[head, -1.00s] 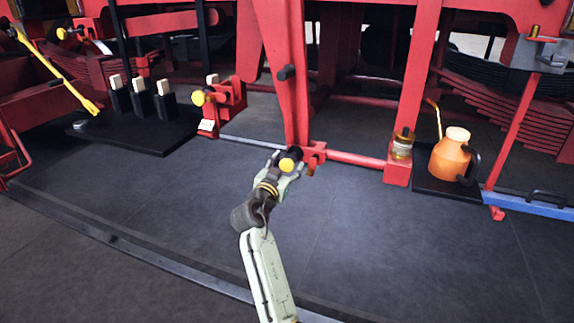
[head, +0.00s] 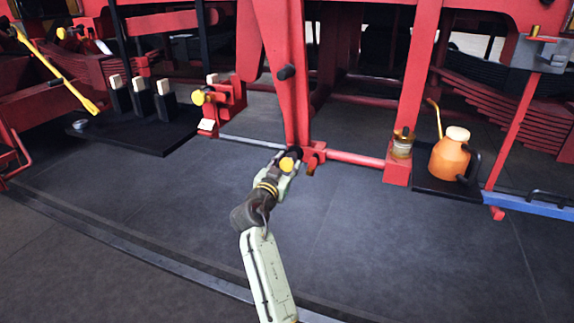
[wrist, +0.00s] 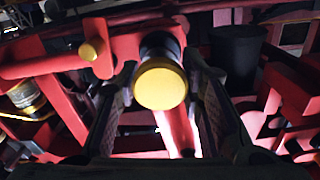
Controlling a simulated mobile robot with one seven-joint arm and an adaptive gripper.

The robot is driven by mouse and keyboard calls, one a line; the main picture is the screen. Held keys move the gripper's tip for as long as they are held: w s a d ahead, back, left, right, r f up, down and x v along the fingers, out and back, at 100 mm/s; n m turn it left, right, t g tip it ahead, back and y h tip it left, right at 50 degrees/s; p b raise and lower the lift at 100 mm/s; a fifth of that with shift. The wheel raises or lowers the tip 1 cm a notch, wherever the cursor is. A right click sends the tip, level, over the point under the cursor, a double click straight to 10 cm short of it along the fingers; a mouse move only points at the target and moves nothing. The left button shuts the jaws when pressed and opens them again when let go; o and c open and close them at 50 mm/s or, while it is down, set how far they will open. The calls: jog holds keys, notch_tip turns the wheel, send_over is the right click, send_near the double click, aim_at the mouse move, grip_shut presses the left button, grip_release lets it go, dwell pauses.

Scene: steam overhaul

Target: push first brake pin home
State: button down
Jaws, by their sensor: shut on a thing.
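The brake pin shows a yellow round head (head: 287,164) at the foot of the red brake hanger (head: 291,100). In the wrist view the yellow pin head (wrist: 161,86) faces me, with a dark collar behind it at the red bracket. My gripper (head: 284,168) is around the pin at the hanger's lower end, and the jaws are shut on it. In the wrist view my two fingers stand on either side of the pin head. How deep the pin sits in its hole is hidden.
A second yellow-headed pin (head: 198,97) sits in a red block to the left. A black tray (head: 150,143) with pale-topped black holders stands at the left. An orange oil can (head: 449,160) and a small jar (head: 403,143) are at the right. The floor in front is clear.

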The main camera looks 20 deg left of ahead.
jog(key=shift+w+f+b, duration=0.1)
jog(key=shift+w+b, duration=1.1)
jog(key=shift+b, duration=0.05)
jog(key=shift+w, duration=0.15)
jog(key=shift+d+r, duration=0.1)
jog(key=shift+r, duration=0.15)
jog(key=c, duration=1.1)
grip_release()
jog(key=shift+f, duration=0.1)
jog(key=shift+o, duration=0.2)
jog(key=s, duration=1.2)
jog(key=shift+a, duration=0.25)
